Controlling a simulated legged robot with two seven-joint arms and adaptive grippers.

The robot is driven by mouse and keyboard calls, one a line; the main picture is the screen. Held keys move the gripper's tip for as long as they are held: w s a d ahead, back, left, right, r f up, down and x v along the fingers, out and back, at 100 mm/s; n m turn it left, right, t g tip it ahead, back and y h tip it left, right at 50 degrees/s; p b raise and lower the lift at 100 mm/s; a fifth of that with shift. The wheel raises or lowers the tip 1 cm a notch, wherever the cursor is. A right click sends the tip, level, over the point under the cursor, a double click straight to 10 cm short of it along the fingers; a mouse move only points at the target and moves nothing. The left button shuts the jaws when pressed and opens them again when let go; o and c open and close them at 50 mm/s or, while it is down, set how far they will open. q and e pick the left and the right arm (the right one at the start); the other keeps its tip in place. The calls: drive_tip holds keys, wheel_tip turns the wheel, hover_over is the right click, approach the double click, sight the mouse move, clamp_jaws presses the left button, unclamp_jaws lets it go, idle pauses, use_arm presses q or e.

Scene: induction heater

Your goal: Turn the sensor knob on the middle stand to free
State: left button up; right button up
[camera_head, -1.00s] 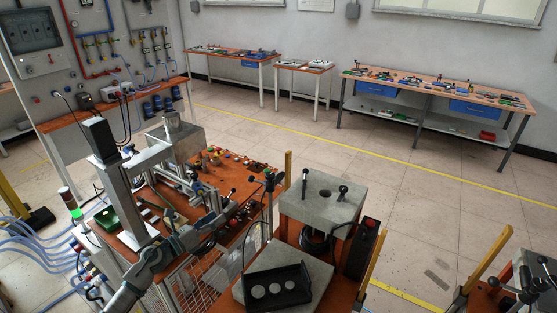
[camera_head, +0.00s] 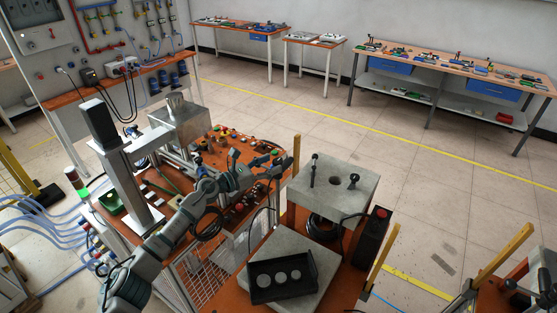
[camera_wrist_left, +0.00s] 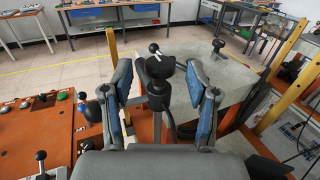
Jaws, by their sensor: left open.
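The sensor knob (camera_wrist_left: 160,66) is black, with a small lever and ball tip, on top of a dark upright post (camera_wrist_left: 157,96) in the left wrist view. My left gripper (camera_wrist_left: 158,76) is open, with one blue-padded finger on each side of the knob and visible gaps between. In the head view my left gripper (camera_head: 262,167) reaches over the right edge of the orange work table (camera_head: 222,150), close to the grey block stand (camera_head: 335,188). The knob is hard to make out there against the gripper. The knob's marking cannot be read. My right gripper is not in view.
The grey block stand carries two black ball-tipped handles, with a black box with three discs (camera_head: 280,281) in front. A yellow post (camera_head: 296,155) stands close beside my left gripper. Buttons and small parts crowd the orange table. The floor behind is clear.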

sight(277, 160)
use_arm(q)
drive_tip(key=x, duration=0.2)
drive_tip(key=shift+w+d, duration=0.1)
drive_tip(key=shift+d, duration=0.15)
drive_tip(key=shift+w+d, duration=0.3)
drive_tip(key=shift+w, duration=0.1)
